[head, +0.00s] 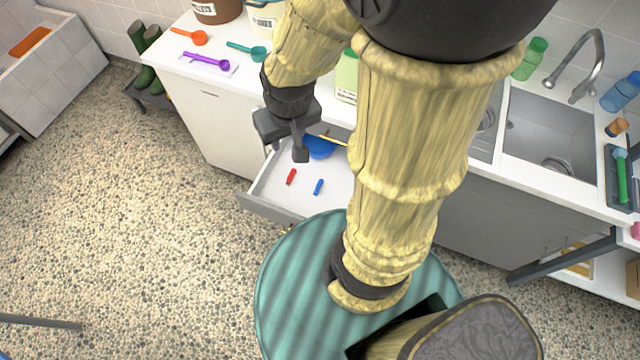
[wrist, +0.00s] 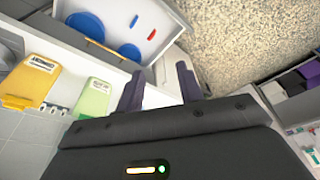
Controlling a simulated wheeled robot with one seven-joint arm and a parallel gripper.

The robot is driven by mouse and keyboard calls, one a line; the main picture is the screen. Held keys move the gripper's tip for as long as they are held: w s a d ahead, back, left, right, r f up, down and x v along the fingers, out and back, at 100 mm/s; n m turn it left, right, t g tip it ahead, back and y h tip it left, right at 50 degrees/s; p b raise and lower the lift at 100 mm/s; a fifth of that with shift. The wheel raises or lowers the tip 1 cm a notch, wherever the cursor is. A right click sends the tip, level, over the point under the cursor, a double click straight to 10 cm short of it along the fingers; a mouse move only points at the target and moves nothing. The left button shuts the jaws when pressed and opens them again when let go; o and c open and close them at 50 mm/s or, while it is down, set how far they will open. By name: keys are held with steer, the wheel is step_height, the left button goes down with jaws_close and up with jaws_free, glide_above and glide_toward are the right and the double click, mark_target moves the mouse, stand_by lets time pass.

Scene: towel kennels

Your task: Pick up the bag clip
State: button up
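Two small clip-like pieces lie apart on the floor of the open white drawer (head: 262,188): a red one (head: 291,177) and a blue one (head: 318,187). I cannot tell by shape which is the bag clip. The wrist view shows the red piece (wrist: 151,34) and the blue piece (wrist: 134,21) beyond my fingertips. My gripper (head: 287,150) is above the back left part of the drawer, apart from both pieces. In the wrist view its two fingers (wrist: 160,80) are spread with nothing between them.
A blue round item (head: 318,147) and a yellow stick (head: 333,140) lie at the drawer's back. The counter (head: 232,76) holds orange, teal and purple scoops and containers. A sink (head: 550,130) is at the right. The pebbled floor (head: 150,240) left of the drawer is clear.

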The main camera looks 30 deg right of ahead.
steer(key=m+g+b, duration=0.3)
steer(key=m+b, duration=0.7)
steer(key=b, duration=0.9)
glide_above(319, 187)
steer(key=w, duration=0.1)
step_height(319, 187, down, 37)
steer(key=shift+w+f, duration=0.15)
steer(key=shift+w, duration=0.05)
step_height(319, 187, down, 12)
steer(key=shift+f, duration=0.1)
